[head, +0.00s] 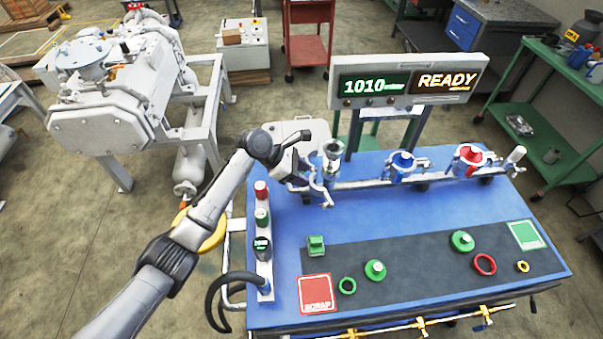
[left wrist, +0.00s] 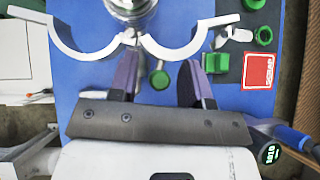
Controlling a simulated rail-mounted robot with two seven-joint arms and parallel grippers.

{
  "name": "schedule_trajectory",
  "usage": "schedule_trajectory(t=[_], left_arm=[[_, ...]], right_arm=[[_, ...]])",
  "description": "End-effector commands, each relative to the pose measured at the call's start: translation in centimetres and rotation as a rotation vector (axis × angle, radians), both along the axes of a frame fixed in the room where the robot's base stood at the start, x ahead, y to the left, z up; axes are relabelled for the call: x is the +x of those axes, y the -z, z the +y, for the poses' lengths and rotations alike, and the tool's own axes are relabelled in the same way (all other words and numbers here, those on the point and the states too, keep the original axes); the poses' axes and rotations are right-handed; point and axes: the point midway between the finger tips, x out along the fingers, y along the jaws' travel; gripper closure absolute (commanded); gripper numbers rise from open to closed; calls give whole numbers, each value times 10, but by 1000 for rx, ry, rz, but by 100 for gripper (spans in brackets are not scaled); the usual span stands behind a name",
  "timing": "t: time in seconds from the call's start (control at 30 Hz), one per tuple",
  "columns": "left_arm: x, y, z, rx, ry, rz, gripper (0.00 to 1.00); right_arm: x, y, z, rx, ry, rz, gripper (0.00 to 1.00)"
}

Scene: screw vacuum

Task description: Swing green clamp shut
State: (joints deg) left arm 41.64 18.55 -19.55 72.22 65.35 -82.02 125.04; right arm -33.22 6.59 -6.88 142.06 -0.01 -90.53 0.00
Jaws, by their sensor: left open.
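The clamp at the left-hand station (head: 318,190) looks silver-white. In the left wrist view its two curved halves (left wrist: 82,52) spread open below a round metal flange (left wrist: 130,8). A small green round piece (left wrist: 160,79) shows between my fingers; I cannot tell whether it belongs to the clamp. My left gripper (head: 305,180) is beside this clamp in the head view. In the left wrist view its two dark fingers (left wrist: 158,77) are apart, just short of the clamp halves, with nothing seen gripped. My right gripper is not in view.
A blue clamp (head: 402,162) and a red clamp (head: 468,160) stand farther right along the rail. A green block (head: 316,245), green rings and knobs lie on the dark mat near the red scrap pad (head: 317,293). The display (head: 410,82) reads 1010 and READY.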

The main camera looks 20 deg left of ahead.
Motion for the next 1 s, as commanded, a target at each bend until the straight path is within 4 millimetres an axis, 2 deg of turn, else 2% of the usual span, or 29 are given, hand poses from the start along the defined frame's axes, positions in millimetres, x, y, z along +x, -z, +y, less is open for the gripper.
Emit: schedule_trajectory(t=[0.17, 0.63, 1.0], left_arm=[[0, 0, 0, 0, 0, 0, 56], [0, 0, 0, 0, 1, 1, 100], [0, -1, 0, 0, -1, 1, 100]], right_arm=[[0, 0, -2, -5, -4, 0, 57], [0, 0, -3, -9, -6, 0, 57], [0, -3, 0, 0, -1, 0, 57]])
